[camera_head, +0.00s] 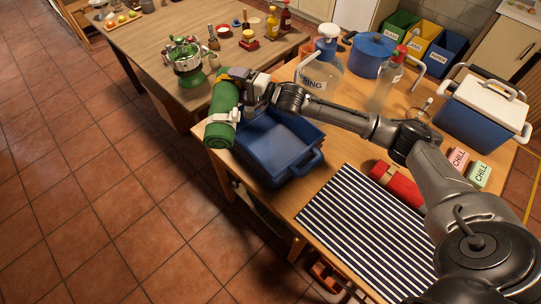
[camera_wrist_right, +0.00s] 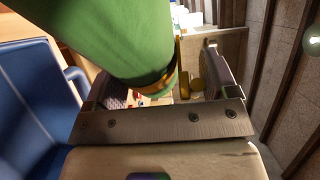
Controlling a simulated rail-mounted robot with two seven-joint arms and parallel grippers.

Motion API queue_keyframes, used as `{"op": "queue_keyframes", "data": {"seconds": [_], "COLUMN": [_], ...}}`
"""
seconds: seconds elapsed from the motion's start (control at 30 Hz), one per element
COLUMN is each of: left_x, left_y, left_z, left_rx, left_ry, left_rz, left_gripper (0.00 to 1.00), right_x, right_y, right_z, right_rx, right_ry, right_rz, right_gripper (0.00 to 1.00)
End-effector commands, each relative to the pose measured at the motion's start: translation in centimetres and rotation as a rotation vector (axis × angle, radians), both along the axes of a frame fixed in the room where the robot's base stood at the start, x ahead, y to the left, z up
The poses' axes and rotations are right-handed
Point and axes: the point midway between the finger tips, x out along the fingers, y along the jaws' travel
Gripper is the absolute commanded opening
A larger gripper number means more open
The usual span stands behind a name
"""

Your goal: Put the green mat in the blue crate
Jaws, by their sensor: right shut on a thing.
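The green mat (camera_head: 221,98) is rolled up and hangs beside the left end of the blue crate, above the table's edge. My right gripper (camera_head: 241,92) is shut on it; in the right wrist view the roll (camera_wrist_right: 110,35) lies between the fingers (camera_wrist_right: 165,85). A band circles the roll near its end there. The open blue crate (camera_head: 264,162) stands on the wooden table just right of the mat, and its visible inside looks empty. It also shows at the left of the right wrist view (camera_wrist_right: 35,100). My left gripper is out of view.
A striped mat (camera_head: 365,235), a red roll (camera_head: 397,185) and a cooler (camera_head: 482,112) are to the right. Another table (camera_head: 150,48) stands at the back left.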

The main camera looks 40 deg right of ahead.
Motion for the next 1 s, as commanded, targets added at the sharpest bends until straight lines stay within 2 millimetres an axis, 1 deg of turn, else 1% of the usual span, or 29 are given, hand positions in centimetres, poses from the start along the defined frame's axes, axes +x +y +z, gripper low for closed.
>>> {"op": "queue_keyframes", "data": {"seconds": [0.03, 0.1, 0.2, 0.3, 0.37, 0.47, 0.7, 0.87, 1.0], "left_x": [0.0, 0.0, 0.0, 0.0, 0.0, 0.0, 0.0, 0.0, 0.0], "left_y": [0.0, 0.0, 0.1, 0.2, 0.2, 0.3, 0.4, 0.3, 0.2], "left_z": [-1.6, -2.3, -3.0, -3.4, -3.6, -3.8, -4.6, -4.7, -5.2], "left_rx": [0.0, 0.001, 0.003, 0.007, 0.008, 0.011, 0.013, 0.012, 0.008], "left_ry": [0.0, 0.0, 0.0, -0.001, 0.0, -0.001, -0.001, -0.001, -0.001], "left_rz": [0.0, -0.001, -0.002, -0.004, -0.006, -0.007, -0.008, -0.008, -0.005], "left_gripper": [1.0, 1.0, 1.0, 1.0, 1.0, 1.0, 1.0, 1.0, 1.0], "right_x": [0.2, 0.4, 0.5, 0.6, 0.6, 0.6, 0.6, 0.6, 0.6], "right_y": [-1.5, -3.0, -4.6, -5.5, -5.8, -6.0, -5.9, -5.9, -5.9], "right_z": [-1.0, -1.4, -1.7, -1.9, -2.2, -3.3, -6.5, -7.3, -9.0], "right_rx": [-0.003, -0.004, 0.0, 0.001, 0.002, 0.003, 0.002, 0.002, 0.002], "right_ry": [-0.006, -0.005, -0.005, -0.004, -0.003, -0.001, 0.0, -0.003, 0.0], "right_rz": [-0.013, -0.028, -0.043, -0.051, -0.053, -0.056, -0.056, -0.055, -0.056], "right_gripper": [0.41, 0.41, 0.41, 0.41, 0.41, 0.41, 0.41, 0.41, 0.41]}}
